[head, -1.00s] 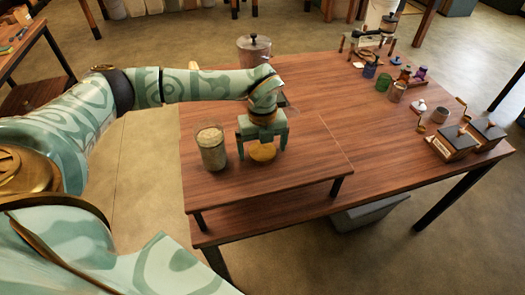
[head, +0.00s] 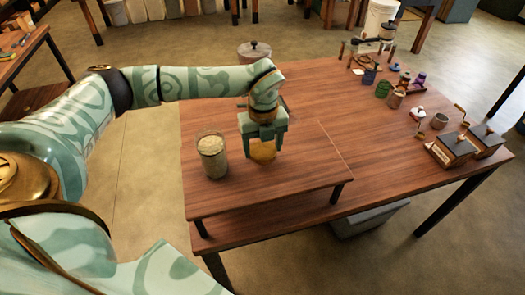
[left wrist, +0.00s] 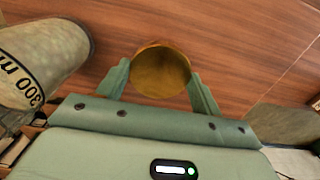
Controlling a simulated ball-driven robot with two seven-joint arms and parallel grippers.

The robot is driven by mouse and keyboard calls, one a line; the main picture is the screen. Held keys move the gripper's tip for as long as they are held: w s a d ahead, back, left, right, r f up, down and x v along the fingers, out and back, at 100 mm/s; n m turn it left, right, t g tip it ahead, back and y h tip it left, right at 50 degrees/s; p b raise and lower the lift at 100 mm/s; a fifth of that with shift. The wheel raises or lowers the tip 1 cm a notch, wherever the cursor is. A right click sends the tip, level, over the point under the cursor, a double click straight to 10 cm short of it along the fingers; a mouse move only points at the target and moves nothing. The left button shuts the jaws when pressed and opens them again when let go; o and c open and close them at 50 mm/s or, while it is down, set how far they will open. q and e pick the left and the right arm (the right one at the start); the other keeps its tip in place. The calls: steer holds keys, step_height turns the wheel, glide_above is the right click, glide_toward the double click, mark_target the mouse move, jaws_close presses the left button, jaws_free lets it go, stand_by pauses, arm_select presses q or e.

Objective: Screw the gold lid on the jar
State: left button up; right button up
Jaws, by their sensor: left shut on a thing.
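The gold lid (head: 263,152) is between the fingers of my left gripper (head: 263,146), which is shut on it. The lid looks slightly above the small raised wooden board. The left wrist view shows the lid (left wrist: 160,72) as a round gold disc between the two green fingers. The glass jar (head: 213,157) stands upright and open on the board, left of the gripper, filled with pale stuff. In the left wrist view the jar (left wrist: 48,52) is at the left with "300 ml" marking. The lid and jar are apart. My right gripper is not in view.
The raised board (head: 305,175) is clear right of the lid. A lidded pot (head: 254,51) stands behind my arm. Coffee grinders (head: 452,149), small jars (head: 396,98) and a stand hold the table's right side. A grey bin (head: 370,218) is under the table.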

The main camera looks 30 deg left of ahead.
arm_select(q)
steer(key=s+d+r+p, duration=0.1)
steer(key=s+r, duration=0.9)
steer(key=s, duration=0.4)
steer(key=shift+p, duration=0.35)
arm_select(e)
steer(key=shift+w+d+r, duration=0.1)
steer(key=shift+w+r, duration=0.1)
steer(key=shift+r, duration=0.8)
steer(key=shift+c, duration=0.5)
arm_select(q)
steer(key=w+d+n, duration=0.1)
steer(key=d+n, duration=0.2)
steer(key=n, duration=1)
steer(key=w+d+n, duration=0.1)
steer(key=d+n, duration=0.3)
steer(key=n, duration=0.9)
steer(key=shift+w, duration=0.4)
